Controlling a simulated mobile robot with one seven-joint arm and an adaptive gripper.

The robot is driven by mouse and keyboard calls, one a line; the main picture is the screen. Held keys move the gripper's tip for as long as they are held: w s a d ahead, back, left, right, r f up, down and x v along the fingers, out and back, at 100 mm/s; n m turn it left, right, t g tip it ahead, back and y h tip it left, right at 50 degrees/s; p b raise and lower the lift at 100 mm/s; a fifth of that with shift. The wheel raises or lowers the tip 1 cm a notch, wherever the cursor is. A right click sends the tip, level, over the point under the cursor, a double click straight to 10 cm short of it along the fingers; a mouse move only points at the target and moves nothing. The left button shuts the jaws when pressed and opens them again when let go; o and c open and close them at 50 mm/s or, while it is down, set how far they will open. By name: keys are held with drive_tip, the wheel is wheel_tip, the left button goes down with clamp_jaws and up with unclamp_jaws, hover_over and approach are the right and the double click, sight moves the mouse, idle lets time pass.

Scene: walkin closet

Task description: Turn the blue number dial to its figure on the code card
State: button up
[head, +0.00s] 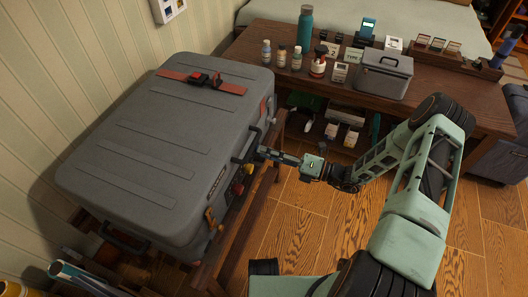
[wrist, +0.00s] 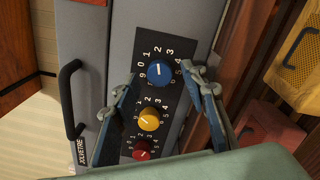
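In the wrist view the blue number dial (wrist: 160,73) sits at the top of a dark strip, inside a ring of white figures. Its white pointer line points upward, seemingly near the 2. My gripper (wrist: 159,80) is open, with one finger on each side of the blue dial; I cannot tell if either finger touches it. In the head view my gripper (head: 266,153) reaches the front side of the grey suitcase (head: 165,140), and the blue dial is hidden there. I cannot tell which card is the code card; no code figure is readable.
A yellow dial (wrist: 149,119) and a red dial (wrist: 143,149) sit below the blue one. A black handle (wrist: 69,98) is at the left. The desk (head: 440,95) holds bottles, small cards and a grey box (head: 383,77). A white panel (head: 168,9) hangs on the wall.

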drive_tip(key=v, duration=1)
drive_tip(key=shift+s+d, duration=0.15)
drive_tip(key=shift+d, duration=0.15)
